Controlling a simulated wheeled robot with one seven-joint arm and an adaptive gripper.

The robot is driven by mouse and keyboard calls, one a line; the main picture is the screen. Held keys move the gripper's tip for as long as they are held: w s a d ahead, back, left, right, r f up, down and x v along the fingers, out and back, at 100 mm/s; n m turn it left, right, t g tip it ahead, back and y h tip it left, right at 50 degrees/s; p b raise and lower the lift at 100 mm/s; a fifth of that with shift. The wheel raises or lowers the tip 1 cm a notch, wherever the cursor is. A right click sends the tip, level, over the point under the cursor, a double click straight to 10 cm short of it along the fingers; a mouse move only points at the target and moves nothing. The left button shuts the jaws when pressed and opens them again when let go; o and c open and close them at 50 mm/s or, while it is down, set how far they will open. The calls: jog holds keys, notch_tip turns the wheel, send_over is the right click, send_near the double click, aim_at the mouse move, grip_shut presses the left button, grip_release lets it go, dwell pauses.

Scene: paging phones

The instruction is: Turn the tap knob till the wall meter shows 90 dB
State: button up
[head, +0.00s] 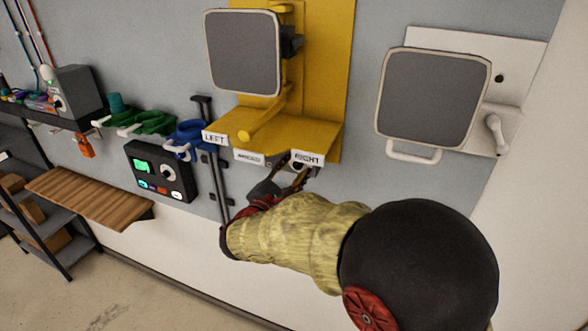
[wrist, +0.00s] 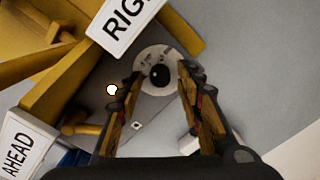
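In the wrist view a round pale plate (wrist: 150,60) carries a dark round knob (wrist: 159,75), likely the tap knob, below the RIGHT sign. My gripper (wrist: 157,82) is open, with one finger on each side of the knob. I cannot tell whether the fingers touch it. In the head view my gripper (head: 294,178) is just under the RIGHT sign (head: 307,159), and the knob is mostly hidden there. A black wall box with a green display (head: 142,166) and a dial (head: 168,173) hangs to the left; it may be the meter, but no reading is legible.
The yellow bracket (head: 290,132) with LEFT (head: 214,138) and AHEAD (head: 249,157) signs overhangs my gripper closely. Two grey square panels (head: 243,52) (head: 434,98) stand out from the wall. A wooden shelf (head: 92,196) is at lower left. The floor (head: 130,285) in front is clear.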

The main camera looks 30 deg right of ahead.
jog(key=shift+c, duration=1.2)
grip_shut()
jog(key=n, duration=0.5)
jog(key=shift+f+n, duration=0.1)
jog(key=shift+n, duration=0.3)
jog(key=n+p, duration=0.1)
jog(key=n, duration=0.1)
jog(key=shift+s+d+n, duration=0.1)
jog(key=shift+n, duration=0.2)
jog(key=shift+n+p, duration=1.15)
jog(key=shift+n, duration=0.65)
